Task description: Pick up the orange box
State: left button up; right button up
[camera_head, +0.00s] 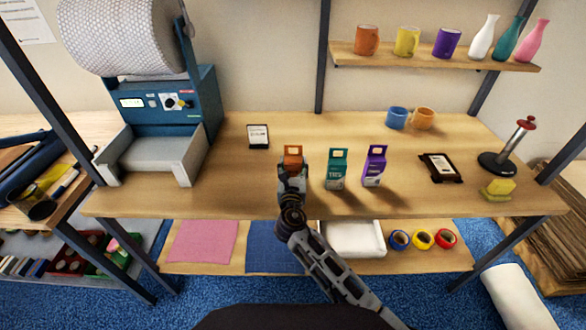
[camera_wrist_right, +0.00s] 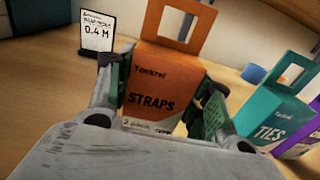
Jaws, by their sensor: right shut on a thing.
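The orange box (camera_head: 293,153) stands at the middle of the wooden table, labelled STRAPS, with a handle loop on top. In the right wrist view the orange box (camera_wrist_right: 160,85) sits between the two green-padded fingers. My right gripper (camera_head: 292,172) is shut on it, with a finger at each side. The gripper hides the box's lower part in the head view, so I cannot tell whether it touches the table. My left gripper is not in view.
A teal box (camera_head: 337,170) and a purple box (camera_head: 375,167) stand close to the right of the orange one. A small sign (camera_head: 258,136) stands behind it to the left. A blue machine (camera_head: 190,105) occupies the table's left end.

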aim_at(293, 158)
notch_tip(293, 158, up, 8)
jog(key=shift+r+p, duration=0.1)
jog(key=shift+p, duration=0.65)
jog(key=shift+r, duration=0.65)
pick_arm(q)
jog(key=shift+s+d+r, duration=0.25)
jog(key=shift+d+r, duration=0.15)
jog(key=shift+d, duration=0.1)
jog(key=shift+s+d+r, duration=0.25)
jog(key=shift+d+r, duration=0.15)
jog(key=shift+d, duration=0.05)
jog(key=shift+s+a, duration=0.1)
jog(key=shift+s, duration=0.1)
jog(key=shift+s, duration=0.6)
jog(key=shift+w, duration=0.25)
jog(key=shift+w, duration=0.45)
